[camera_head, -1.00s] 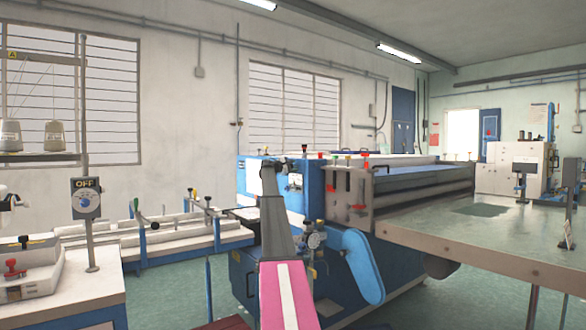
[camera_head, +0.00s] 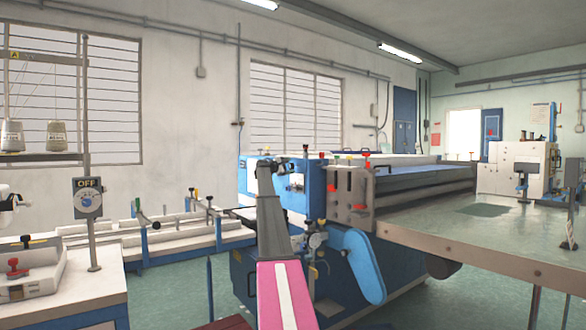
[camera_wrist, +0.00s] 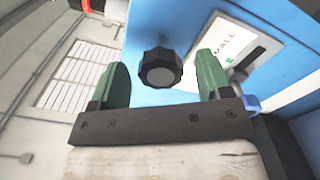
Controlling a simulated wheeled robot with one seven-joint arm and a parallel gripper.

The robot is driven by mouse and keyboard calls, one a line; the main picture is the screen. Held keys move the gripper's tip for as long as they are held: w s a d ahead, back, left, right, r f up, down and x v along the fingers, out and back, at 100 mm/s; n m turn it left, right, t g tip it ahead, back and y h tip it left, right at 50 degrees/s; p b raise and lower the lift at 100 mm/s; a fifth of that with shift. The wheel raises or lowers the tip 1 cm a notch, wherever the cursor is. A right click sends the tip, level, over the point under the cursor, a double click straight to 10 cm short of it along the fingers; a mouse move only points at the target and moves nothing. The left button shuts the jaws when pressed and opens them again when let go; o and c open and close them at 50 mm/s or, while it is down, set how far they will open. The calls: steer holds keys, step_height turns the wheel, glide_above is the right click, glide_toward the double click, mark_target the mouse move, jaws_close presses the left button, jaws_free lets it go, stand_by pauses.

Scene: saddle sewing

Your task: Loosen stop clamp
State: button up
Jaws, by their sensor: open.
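In the wrist view a black lobed knob (camera_wrist: 160,69) with a grey centre stands out from the blue machine face. It looks like the clamp's hand knob. My gripper (camera_wrist: 160,62) is open, with one green finger on the left of the knob and one on the right. A gap shows on each side, and the knob does not touch either finger. I cannot tell how far the fingertips are from it in depth. In the head view my arm reaches up to the blue machine (camera_head: 313,195), and the fingers cannot be made out clearly.
A white label plate (camera_wrist: 228,50) lies right of the knob on the blue panel. A grey-green worktable (camera_head: 470,225) stretches right of the machine. A low rail frame (camera_head: 160,230) stands left, beyond the bench with an OFF switch sign (camera_head: 87,198).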

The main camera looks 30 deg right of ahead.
steer(key=a, duration=0.7)
steer(key=shift+s+a, duration=0.15)
steer(key=shift+s, duration=0.15)
steer(key=s+a+f+m+y, duration=0.1)
steer(key=s+a+f+y, duration=0.2)
steer(key=s+a+f, duration=0.8)
steer(key=s+a+f+t+y, duration=0.1)
steer(key=s+a+f+y, duration=0.15)
steer(key=a+f, duration=0.95)
steer(key=s+a+f+m+y, duration=0.1)
steer(key=s+a+f+y, duration=0.4)
steer(key=f, duration=1.4)
steer(key=s+a+f+m+g+y, duration=0.1)
steer(key=s+a+f+y, duration=0.1)
steer(key=s+a+f, duration=0.5)
steer(key=s+a+f+m+y, duration=0.2)
steer(key=s+a+f, duration=0.6)
steer(key=s, duration=1.1)
steer(key=s+a+f+m+g+y, duration=0.1)
steer(key=s+a+f+m+y, duration=0.1)
steer(key=s+a+f, duration=0.5)
steer(key=s+a+y, duration=0.1)
steer(key=s+a, duration=0.4)
steer(key=s, duration=0.1)
steer(key=shift+f+g, duration=0.2)
steer(key=shift+g, duration=0.1)
